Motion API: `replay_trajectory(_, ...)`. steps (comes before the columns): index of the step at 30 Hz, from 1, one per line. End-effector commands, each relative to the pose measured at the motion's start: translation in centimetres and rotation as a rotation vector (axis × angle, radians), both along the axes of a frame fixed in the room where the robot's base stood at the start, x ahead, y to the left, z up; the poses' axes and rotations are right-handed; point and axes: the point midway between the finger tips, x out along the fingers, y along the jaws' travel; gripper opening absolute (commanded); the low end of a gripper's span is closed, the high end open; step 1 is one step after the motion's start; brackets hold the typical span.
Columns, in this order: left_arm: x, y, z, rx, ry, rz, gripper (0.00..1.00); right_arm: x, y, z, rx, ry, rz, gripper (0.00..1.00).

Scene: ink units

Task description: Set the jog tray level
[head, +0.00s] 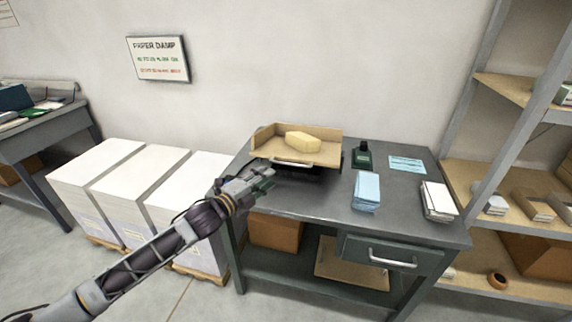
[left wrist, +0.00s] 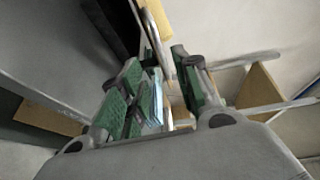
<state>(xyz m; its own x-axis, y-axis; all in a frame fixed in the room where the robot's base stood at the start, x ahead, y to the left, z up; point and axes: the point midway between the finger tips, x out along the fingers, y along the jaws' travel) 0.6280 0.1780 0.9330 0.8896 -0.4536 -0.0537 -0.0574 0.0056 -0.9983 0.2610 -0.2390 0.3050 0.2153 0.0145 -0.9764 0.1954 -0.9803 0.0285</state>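The tan jog tray (head: 264,141) sits over a dark base on the grey-green table (head: 400,221). It seems to slope, but I cannot tell exactly how much. A yellowish block (head: 303,140) lies in it. A pale metal handle (head: 292,163) runs along the tray's front edge. My left gripper (head: 262,182) is at the table's left front, just left of and nearer than the handle. In the left wrist view its green-padded fingers (left wrist: 158,88) are apart with nothing held between them. A curved metal bar, apparently the handle (left wrist: 155,32), shows just beyond the fingertips. My right gripper is not in view.
Right of the tray stand a dark green device (head: 362,156), a blue paper stack (head: 366,191), a light blue sheet (head: 407,164) and a white stack (head: 438,200). Tall white paper piles (head: 140,172) stand left of the table. A shelf rack (head: 525,90) is at right.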

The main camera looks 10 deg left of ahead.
Motion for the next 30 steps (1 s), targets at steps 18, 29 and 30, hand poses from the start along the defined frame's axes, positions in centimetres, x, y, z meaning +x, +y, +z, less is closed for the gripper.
replay_trajectory(18, 3.8, -1.9, -0.2, 0.0, -0.001, 0.0, 0.32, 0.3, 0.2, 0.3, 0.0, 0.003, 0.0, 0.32)
replay_trajectory(29, 6.3, -3.2, -0.3, 0.0, -0.001, 0.001, 0.32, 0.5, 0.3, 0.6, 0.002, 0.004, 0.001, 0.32)
replay_trajectory(30, 6.6, -3.3, -0.3, 0.0, -0.001, 0.001, 0.32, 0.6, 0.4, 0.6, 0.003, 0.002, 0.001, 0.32)
